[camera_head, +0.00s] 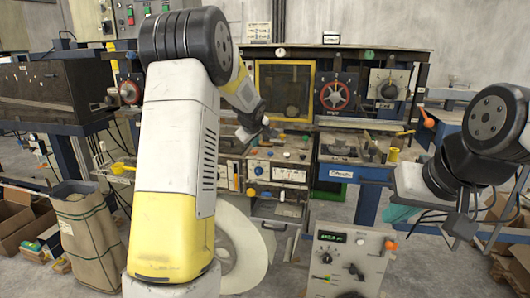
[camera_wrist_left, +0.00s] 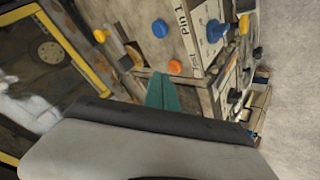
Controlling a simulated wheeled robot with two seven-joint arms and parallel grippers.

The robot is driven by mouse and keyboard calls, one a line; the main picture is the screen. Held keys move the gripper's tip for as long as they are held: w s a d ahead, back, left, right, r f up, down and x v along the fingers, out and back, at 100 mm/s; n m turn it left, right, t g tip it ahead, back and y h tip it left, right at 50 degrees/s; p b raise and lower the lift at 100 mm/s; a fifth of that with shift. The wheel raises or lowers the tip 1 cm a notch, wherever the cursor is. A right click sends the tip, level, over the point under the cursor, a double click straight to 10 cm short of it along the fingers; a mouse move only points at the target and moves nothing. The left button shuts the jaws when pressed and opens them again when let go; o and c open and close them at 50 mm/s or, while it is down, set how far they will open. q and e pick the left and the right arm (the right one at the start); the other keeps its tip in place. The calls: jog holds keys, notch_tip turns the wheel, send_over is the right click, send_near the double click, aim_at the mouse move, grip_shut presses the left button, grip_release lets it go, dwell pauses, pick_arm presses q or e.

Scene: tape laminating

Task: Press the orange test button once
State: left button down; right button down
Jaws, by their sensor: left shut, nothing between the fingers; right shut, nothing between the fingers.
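In the left wrist view a small round orange button (camera_wrist_left: 175,67) sits on a worn light panel, close beside the teal fingertips of my left gripper (camera_wrist_left: 162,92). The fingers are together and empty, and a gap to the button cannot be judged. In the head view my left gripper (camera_head: 246,132) is in front of the bench, below the yellow-framed window; its fingertips are hard to make out. I cannot tell which small orange spot in the head view is that button. My right gripper (camera_head: 399,214) is at the right, shut and empty, away from the left one.
A blue button (camera_wrist_left: 159,28) and a yellow knob (camera_wrist_left: 100,35) are near the orange one. A yellow-framed window (camera_head: 285,90) is behind my left gripper. A grey control box (camera_head: 345,262) with a green display stands low at the front. A brown bag (camera_head: 90,235) stands at left.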

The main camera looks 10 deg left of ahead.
aim_at(255, 152)
pick_arm(q)
jog(key=shift+f, duration=0.4)
jog(key=shift+f, duration=0.55)
dwell(0.7)
jog(key=shift+r, duration=1)
jog(key=shift+r, duration=2.5)
jog(key=shift+s, duration=0.1)
